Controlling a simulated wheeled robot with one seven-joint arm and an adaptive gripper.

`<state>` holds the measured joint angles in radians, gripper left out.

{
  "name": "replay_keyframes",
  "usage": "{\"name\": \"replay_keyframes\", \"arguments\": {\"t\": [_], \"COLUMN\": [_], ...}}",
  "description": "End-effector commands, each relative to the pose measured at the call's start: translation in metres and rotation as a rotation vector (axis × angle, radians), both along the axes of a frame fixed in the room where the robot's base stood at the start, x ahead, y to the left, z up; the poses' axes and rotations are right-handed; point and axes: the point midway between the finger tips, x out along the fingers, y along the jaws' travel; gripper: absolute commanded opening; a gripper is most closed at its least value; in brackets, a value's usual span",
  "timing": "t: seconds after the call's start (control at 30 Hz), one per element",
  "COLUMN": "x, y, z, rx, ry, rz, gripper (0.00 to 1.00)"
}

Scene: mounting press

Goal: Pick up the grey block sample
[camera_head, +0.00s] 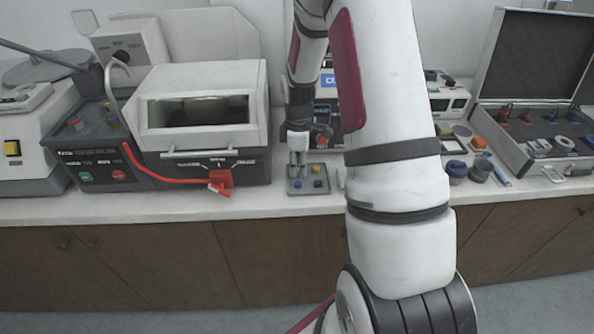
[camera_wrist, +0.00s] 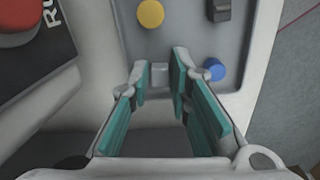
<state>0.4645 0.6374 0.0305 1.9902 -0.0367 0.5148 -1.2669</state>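The grey block sample (camera_wrist: 159,75) is a small light-grey piece on the grey tray (camera_wrist: 112,30). In the wrist view it shows between the tips of my gripper (camera_wrist: 158,84). The teal finger pads are apart, with a slim gap at the block's left and the right pad very near it. I cannot tell whether the tips are level with the block. In the head view my gripper (camera_head: 297,164) points down over the tray (camera_head: 309,191), and the block is hidden or too small to make out.
A yellow round sample (camera_wrist: 151,13), a blue one (camera_wrist: 214,69) and a dark grey piece (camera_wrist: 218,10) lie on the tray around the block. A press machine (camera_head: 197,120) with a red handle (camera_head: 220,180) stands left. An open case (camera_head: 535,110) lies right.

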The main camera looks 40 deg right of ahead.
Motion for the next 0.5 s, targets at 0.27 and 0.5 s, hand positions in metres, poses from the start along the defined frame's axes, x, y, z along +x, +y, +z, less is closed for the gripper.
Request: {"name": "replay_keyframes", "arguments": {"t": [0.27,0.5], "x": [0.0001,0.0002], "y": [-0.0001,-0.0001], "z": [0.0003,0.0005], "rx": [0.000,0.000], "ry": [0.000,0.000], "rz": [-0.001,-0.001], "gripper": [0.00,0.00]}}
